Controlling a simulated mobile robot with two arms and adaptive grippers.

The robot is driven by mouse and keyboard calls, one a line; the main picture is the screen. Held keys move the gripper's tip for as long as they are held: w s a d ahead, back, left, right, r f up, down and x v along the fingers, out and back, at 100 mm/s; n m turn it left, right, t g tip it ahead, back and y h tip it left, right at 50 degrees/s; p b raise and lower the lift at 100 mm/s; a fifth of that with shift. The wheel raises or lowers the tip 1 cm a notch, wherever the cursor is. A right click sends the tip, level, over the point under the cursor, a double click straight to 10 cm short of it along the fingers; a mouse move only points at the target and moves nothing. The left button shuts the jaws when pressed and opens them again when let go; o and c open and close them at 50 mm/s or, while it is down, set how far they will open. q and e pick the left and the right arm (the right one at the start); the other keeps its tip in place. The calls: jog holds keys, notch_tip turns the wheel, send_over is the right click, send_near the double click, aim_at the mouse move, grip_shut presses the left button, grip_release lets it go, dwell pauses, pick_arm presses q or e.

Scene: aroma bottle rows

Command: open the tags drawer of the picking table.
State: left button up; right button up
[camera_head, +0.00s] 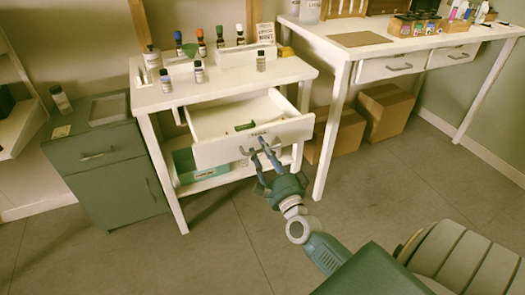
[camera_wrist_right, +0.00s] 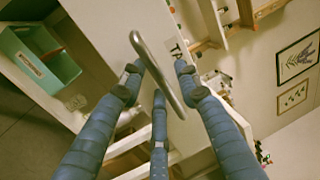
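The picking table (camera_head: 141,101) is white. Its drawer (camera_head: 224,155) is pulled well out, and its inside shows, with a small green item (camera_head: 245,127) in it. The drawer front bears a label, partly readable as "TA" in the right wrist view (camera_wrist_right: 176,48). My right gripper (camera_head: 262,148) is at the drawer's metal bar handle (camera_wrist_right: 152,62), its blue fingers on both sides of the bar. I cannot tell whether they press on it. In the head view the fingers partly hide the handle. My left gripper is not in view.
Small bottles (camera_head: 220,36) stand on the tabletop. A green cabinet (camera_head: 104,152) stands at left and a second white table (camera_head: 345,55) at right, with cardboard boxes (camera_head: 388,108) beneath. A teal box (camera_head: 184,160) sits on the lower shelf. The floor in front is clear.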

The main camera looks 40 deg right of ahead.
jog(key=v, duration=1.2)
dwell(0.3)
